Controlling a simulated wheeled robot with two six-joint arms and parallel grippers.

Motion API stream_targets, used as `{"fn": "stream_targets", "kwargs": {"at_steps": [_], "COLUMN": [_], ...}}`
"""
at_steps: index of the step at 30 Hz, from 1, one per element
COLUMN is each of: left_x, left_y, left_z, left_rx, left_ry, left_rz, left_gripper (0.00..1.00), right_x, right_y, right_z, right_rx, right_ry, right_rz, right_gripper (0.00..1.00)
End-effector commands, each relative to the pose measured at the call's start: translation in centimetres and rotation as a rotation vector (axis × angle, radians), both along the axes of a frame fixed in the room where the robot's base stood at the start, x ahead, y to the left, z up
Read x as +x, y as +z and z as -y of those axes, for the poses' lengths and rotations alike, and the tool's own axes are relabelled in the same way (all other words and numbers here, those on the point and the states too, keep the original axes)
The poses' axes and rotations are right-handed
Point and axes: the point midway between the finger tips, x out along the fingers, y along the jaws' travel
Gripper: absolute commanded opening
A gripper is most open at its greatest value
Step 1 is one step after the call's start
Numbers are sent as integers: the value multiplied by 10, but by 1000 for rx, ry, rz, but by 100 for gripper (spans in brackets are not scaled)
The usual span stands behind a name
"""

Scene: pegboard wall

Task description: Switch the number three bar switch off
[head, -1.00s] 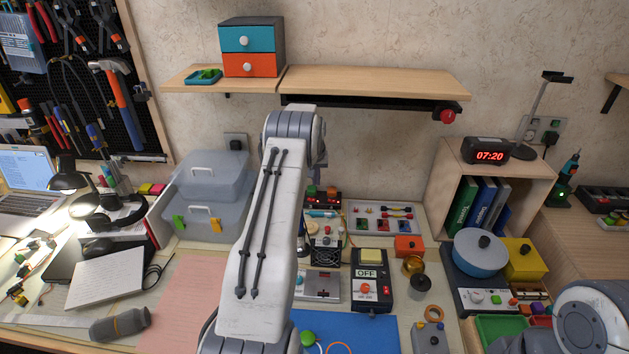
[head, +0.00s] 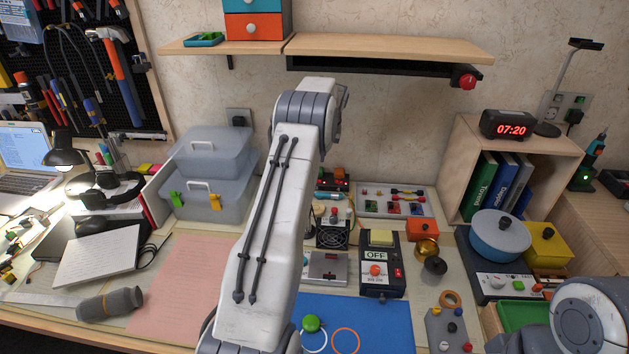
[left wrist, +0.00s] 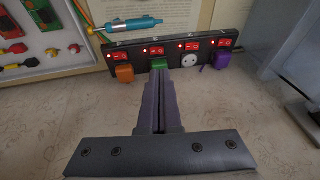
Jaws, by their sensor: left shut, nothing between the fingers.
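An orange plug (left wrist: 124,73), a green plug (left wrist: 159,63) and a purple plug (left wrist: 223,60) fill other sockets. My left gripper (left wrist: 161,74) is shut and empty, its tips in front of the green plug, below the second switch; contact is unclear. In the head view the bar (head: 343,184) is partly hidden behind my left arm. My right gripper is out of view.
A shelf (head: 390,48) hangs above.

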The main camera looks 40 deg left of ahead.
Motion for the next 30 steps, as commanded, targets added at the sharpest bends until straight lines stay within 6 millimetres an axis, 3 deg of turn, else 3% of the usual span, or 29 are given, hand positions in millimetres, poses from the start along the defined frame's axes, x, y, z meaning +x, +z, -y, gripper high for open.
{"fn": "stream_targets", "kwargs": {"at_steps": [11,24,30], "left_x": [1,13,16], "left_y": [-5,-74,-91], "left_z": [-1,-21,-27], "left_rx": [-1,-2,-1], "left_ry": [0,-1,0], "left_rz": [-2,-1,0], "left_gripper": [0,0,0], "right_x": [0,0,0], "right_y": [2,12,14], "right_z": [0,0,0], "right_rx": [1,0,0], "right_ry": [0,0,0], "right_rz": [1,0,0], "right_gripper": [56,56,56]}}
